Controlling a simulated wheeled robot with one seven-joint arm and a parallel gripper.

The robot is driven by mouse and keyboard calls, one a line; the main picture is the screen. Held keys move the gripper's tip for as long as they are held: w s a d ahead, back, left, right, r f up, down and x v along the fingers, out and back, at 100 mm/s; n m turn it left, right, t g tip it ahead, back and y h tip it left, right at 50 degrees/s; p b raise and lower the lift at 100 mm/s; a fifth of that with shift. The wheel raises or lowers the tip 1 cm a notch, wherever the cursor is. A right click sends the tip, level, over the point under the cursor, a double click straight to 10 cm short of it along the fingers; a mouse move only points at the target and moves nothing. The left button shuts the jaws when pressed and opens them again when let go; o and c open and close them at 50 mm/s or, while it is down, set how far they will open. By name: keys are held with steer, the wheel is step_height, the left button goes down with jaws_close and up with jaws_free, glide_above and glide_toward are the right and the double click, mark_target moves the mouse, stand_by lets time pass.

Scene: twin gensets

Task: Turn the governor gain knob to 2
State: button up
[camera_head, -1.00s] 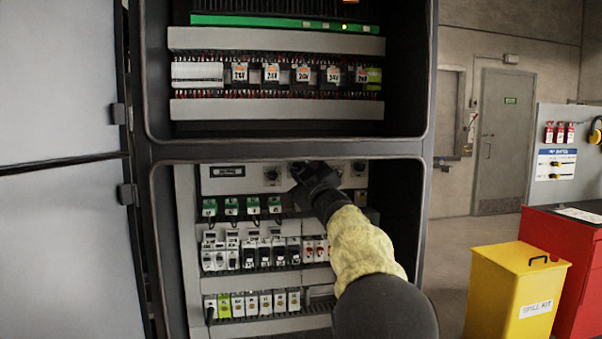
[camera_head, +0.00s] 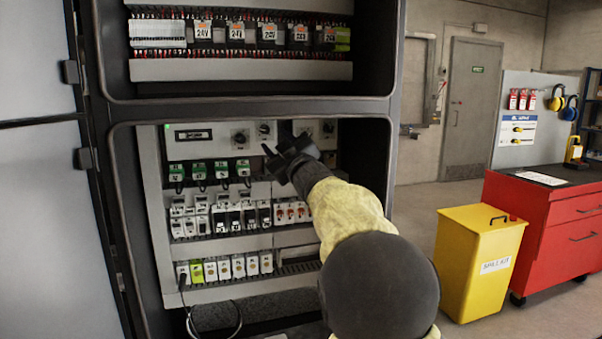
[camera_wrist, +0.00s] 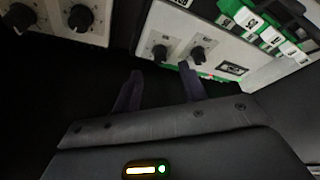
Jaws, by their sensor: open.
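A row of dark round knobs runs along the top strip of the lower cabinet bay. In the head view two knobs (camera_head: 240,138) (camera_head: 264,130) show beside the small display, and another knob (camera_head: 329,128) shows further right. The wrist view shows two knobs (camera_wrist: 160,52) (camera_wrist: 198,53) near the fingertips and two more knobs (camera_wrist: 80,17) (camera_wrist: 20,17) at upper left. Their labels are too small to read, so I cannot tell which is governor gain. My gripper (camera_head: 279,160) is open and empty, in front of the panel just below the knobs. In the wrist view its fingers (camera_wrist: 160,80) appear apart from the knobs.
The display (camera_head: 193,135) is left of the knobs. Green relays (camera_head: 204,172) and breaker rows (camera_head: 220,218) lie below. The cabinet frame (camera_head: 240,108) borders the bay. A yellow spill kit bin (camera_head: 480,265) and red tool cabinet (camera_head: 545,225) stand at right.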

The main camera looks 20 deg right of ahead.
steer(key=b+v, duration=0.1)
steer(key=v, duration=1.1)
steer(key=shift+s, duration=0.2)
steer(key=shift+f, duration=0.1)
